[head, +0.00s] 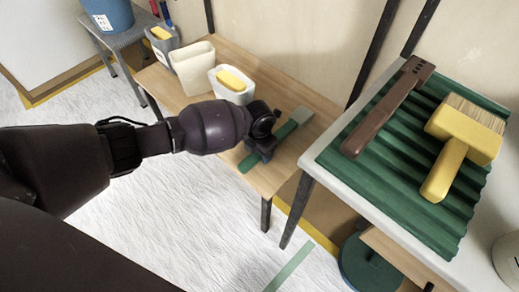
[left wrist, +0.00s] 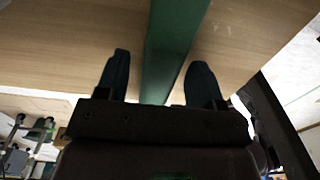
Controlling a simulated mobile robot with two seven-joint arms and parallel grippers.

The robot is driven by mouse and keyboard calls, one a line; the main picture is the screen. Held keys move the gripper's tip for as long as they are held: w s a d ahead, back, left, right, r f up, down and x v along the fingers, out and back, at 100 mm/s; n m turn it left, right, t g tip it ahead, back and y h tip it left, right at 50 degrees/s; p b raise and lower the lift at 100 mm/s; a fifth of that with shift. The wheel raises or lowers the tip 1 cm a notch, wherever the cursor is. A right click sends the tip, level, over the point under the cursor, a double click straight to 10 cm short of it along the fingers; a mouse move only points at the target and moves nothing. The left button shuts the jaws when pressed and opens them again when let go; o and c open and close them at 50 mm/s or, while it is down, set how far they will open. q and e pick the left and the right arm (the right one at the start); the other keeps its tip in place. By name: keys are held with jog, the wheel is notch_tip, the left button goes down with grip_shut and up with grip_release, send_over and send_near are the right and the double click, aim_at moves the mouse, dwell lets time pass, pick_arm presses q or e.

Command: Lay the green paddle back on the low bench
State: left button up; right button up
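The green paddle (head: 285,130) lies on the low wooden bench (head: 240,60), near its front right part, with a paler end toward the back right. Its other end reaches the bench's front edge. My left gripper (head: 262,150) is over the paddle's near part and hides some of it. In the left wrist view the fingers of my left gripper (left wrist: 160,75) stand apart, one on each side of the paddle (left wrist: 167,50). Bench wood shows between fingers and paddle, so the gripper looks open. My right gripper is not in view.
White and grey containers (head: 193,68), one a tub with a yellow item (head: 232,82), stand on the bench's back left. To the right, a higher table holds a green ribbed tray (head: 400,190) with a brown tool (head: 388,105) and a yellow brush (head: 465,135). A blue bucket (head: 108,14) stands back left.

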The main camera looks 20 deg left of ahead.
pick_arm(q)
jog(key=shift+f, duration=0.15)
jog(key=r, duration=0.2)
jog(key=r+p, duration=0.1)
jog(key=shift+w+r, duration=0.2)
jog(key=shift+r, duration=0.15)
jog(key=r, duration=0.2)
jog(key=r+p, duration=0.2)
jog(key=r, duration=0.1)
jog(key=shift+s+a+r, duration=0.15)
jog(key=shift+s+r, duration=0.15)
jog(key=shift+s, duration=0.1)
jog(key=shift+s+r+p, duration=0.15)
jog(key=shift+r+p, duration=0.15)
jog(key=shift+r, duration=0.45)
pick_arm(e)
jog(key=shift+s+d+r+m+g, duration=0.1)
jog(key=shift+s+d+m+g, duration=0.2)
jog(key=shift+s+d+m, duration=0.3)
pick_arm(q)
jog(key=shift+s, duration=0.1)
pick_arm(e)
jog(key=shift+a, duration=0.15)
